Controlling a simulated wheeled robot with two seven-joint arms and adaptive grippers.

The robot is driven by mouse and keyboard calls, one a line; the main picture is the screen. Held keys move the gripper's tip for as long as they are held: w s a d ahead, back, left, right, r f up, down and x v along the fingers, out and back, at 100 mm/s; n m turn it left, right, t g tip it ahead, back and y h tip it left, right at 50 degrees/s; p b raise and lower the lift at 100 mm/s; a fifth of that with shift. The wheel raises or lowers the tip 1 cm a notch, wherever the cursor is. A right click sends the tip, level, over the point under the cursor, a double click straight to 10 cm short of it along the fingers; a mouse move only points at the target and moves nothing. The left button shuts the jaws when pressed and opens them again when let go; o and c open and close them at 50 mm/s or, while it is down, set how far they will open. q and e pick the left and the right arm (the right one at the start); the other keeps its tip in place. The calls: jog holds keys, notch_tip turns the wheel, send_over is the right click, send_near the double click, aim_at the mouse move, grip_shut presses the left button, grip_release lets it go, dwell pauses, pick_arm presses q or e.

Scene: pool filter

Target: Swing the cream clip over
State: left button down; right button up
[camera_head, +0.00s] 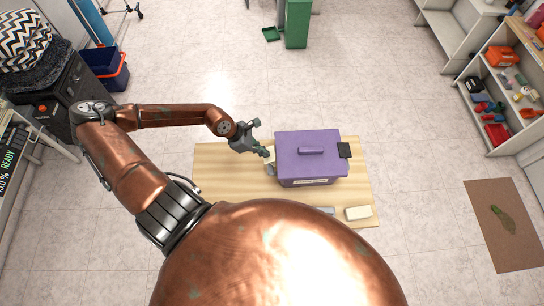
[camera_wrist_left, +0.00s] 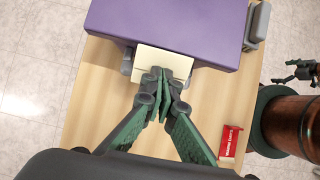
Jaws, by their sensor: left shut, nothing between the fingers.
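The purple box (camera_head: 297,176) stands on the wooden table, with a handle on its lid. The cream clip (camera_head: 270,156) is at its left side, tilted outward; in the left wrist view the clip (camera_wrist_left: 165,57) is a pale plate against the box's edge. My left gripper (camera_head: 264,153) is shut and empty, its fingertips (camera_wrist_left: 162,74) in front of the clip and hiding part of it. I cannot tell whether they touch it. My right gripper (camera_wrist_left: 293,73) shows small at the right of the left wrist view, its fingers apart.
A dark clip (camera_head: 344,150) is on the box's right side. A cream block (camera_head: 358,212) and a grey piece (camera_head: 326,210) lie at the near side of the table (camera_head: 225,185). A red packet (camera_wrist_left: 230,141) lies on the table. The table's left part is clear.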

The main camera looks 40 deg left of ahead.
pick_arm(q)
jog(key=shift+s+a+f, duration=0.3)
jog(key=shift+a+f, duration=0.05)
jog(key=shift+f, duration=0.3)
jog(key=shift+f+b, duration=0.1)
jog(key=shift+b, duration=0.2)
jog(key=shift+s+a+p, duration=1.1)
jog(key=shift+s+a, duration=0.2)
jog(key=shift+a, duration=0.15)
dwell(0.4)
notch_tip(320, 180, up, 5)
jog(key=p, duration=0.4)
